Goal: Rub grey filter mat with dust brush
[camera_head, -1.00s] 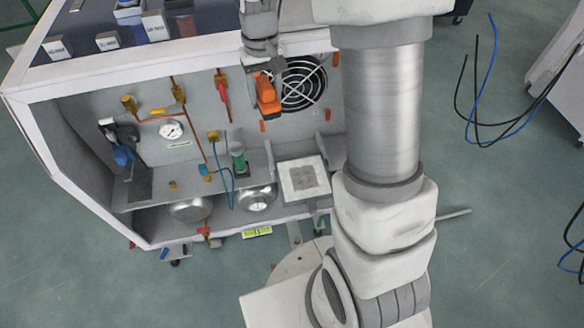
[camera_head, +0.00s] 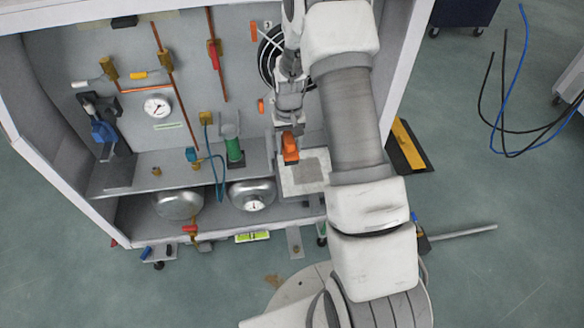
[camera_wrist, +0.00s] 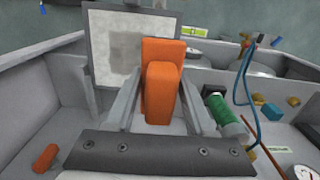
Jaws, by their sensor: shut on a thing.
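The orange dust brush (camera_head: 290,150) is held in my gripper (camera_head: 289,130), and its orange body fills the space between the fingers in the wrist view (camera_wrist: 160,92). The grey filter mat (camera_head: 312,172) is a darker grey square inside a white frame (camera_head: 287,187), at the right end of the cabinet shelf. In the wrist view the mat (camera_wrist: 114,48) lies just beyond the brush, which overlaps part of it. The brush is over the frame's upper left part in the head view. I cannot tell whether it touches. The bristles are hidden.
A round fan grille (camera_head: 268,58) is behind my arm. Silver tanks (camera_head: 180,203) sit below the shelf.

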